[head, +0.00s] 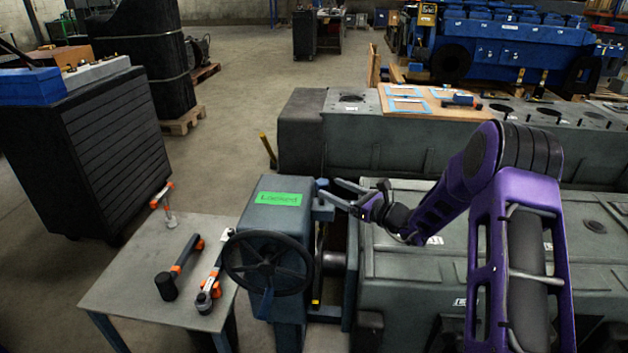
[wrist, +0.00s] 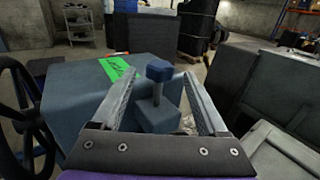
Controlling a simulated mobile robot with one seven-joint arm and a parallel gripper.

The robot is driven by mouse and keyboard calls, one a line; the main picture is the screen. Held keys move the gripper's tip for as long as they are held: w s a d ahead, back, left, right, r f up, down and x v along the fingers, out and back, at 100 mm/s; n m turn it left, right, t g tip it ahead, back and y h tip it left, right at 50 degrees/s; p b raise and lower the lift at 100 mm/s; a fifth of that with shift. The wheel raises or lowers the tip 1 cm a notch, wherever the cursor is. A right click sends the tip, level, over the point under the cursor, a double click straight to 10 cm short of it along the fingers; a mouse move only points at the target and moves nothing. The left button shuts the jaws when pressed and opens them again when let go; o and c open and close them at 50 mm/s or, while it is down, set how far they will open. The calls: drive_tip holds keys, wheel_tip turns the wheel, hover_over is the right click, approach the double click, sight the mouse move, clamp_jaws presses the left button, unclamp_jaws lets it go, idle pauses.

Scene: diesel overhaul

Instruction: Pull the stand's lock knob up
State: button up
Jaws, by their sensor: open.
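The lock knob (wrist: 159,71) is a blue block-shaped head on a thin metal stem. It stands upright on a blue housing (wrist: 157,115) at the side of the stand (head: 254,222). In the head view the knob (head: 322,184) is small, beside the green "Locked" label (head: 278,198). The label also shows in the wrist view (wrist: 114,69). My gripper (head: 338,191) is open. In the wrist view its two fingers (wrist: 158,82) lie on either side of the knob, with visible gaps to it. I cannot tell whether a finger touches the housing.
A black handwheel (head: 268,263) is on the stand's front. A grey table (head: 160,270) with tools stands at left. Grey engine blocks (head: 420,150) lie behind and right of the stand. A black tool cabinet (head: 115,150) stands at far left.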

sight(316, 181)
drive_tip(key=x, duration=0.7)
drive_tip(key=shift+w+a, duration=0.25)
clamp_jaws()
idle(1.1)
